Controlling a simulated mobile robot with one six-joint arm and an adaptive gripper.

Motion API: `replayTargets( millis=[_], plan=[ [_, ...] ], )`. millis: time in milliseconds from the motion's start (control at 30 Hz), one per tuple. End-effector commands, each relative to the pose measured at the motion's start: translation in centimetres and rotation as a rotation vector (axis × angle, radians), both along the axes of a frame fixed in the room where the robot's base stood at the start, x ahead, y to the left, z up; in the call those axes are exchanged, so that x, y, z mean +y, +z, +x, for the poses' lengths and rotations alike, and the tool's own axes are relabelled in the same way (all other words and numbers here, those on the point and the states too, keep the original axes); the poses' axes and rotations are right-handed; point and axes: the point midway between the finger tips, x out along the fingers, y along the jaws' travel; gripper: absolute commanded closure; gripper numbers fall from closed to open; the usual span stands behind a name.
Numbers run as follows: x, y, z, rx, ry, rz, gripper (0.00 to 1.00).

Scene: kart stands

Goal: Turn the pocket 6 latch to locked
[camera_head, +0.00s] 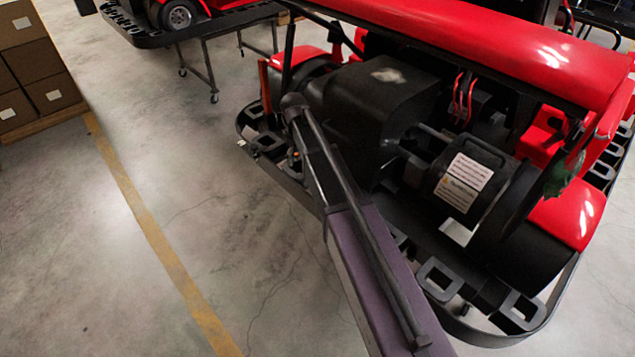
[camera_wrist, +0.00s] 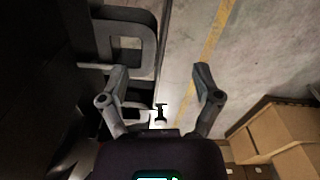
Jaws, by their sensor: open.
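My gripper (camera_wrist: 160,75) is open in the wrist view, its two fingers apart with no object held between the tips. A small dark T-shaped piece (camera_wrist: 161,112) shows between the finger bases against a bright patch; I cannot tell whether it is the pocket 6 latch. The kart's black bumper frame (camera_wrist: 148,60) with a rectangular pocket lies beside the left finger. In the head view the bumper (camera_head: 490,335) carries several open pockets. My arm hides part of the bumper and my gripper there. No pocket number or latch position is readable.
The red kart (camera_head: 500,45) and its black engine housing (camera_head: 375,100) stand close to my arm. Cardboard boxes (camera_head: 40,65) stand at the left and also show in the wrist view (camera_wrist: 265,135). Concrete floor with a yellow line (camera_head: 150,225) is clear.

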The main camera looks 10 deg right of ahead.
Motion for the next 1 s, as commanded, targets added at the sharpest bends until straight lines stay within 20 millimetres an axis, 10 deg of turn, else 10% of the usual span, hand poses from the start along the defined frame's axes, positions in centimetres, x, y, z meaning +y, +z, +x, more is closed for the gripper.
replayTargets(
  millis=[1000],
  plan=[
    [-5.4, -2.8, -8.7, 0.0, -0.283, 0.0, 0.18]
  ],
)
